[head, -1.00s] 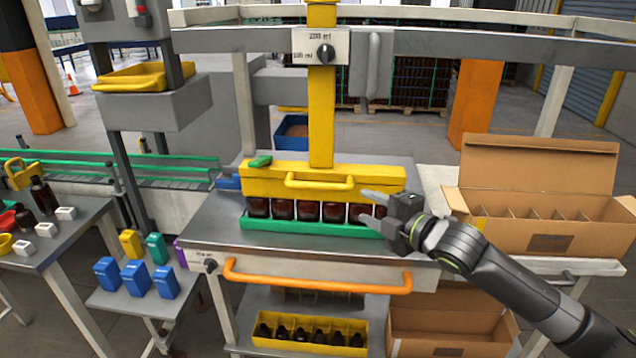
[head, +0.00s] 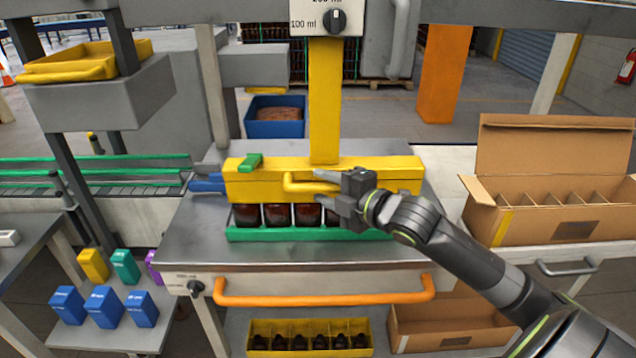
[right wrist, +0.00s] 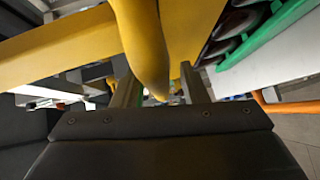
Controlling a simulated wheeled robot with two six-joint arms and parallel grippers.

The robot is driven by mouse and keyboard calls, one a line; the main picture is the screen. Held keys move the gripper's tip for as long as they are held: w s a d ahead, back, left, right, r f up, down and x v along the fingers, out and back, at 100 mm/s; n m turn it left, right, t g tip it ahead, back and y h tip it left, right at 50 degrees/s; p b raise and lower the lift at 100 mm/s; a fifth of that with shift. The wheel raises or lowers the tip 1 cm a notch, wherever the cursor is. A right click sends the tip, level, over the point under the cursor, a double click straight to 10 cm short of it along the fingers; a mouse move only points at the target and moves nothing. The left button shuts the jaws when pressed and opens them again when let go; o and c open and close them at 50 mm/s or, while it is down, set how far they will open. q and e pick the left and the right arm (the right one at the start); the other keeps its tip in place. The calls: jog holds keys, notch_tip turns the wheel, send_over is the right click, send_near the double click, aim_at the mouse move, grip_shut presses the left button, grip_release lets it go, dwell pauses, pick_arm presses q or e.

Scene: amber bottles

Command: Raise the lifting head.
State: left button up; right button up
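The lifting head (head: 400,180) is a yellow box on a yellow column (head: 324,105), low over a row of amber bottles (head: 275,215) in a green tray (head: 290,234). A yellow bar handle (head: 300,183) runs along its front; the handle (right wrist: 145,45) also shows large in the right wrist view. My right gripper (head: 322,188) is at the handle's right part. Its fingers (right wrist: 160,88) are apart, with the handle seen between them and gaps beside it; contact is not clear. My left gripper is out of view.
An open carton with dividers (head: 560,210) stands at the right. An orange rail (head: 325,291) crosses the bench front. A yellow crate of bottles (head: 310,338) is on the lower shelf. Blue blocks (head: 103,307) stand at lower left. A green clip (head: 249,162) lies on the head.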

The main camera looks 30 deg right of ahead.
jog(key=shift+s+r, duration=0.1)
jog(key=shift+s, duration=0.2)
jog(key=shift+w, duration=0.1)
grip_shut()
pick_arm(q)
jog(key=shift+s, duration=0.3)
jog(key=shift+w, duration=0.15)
pick_arm(e)
jog(key=shift+r, duration=0.1)
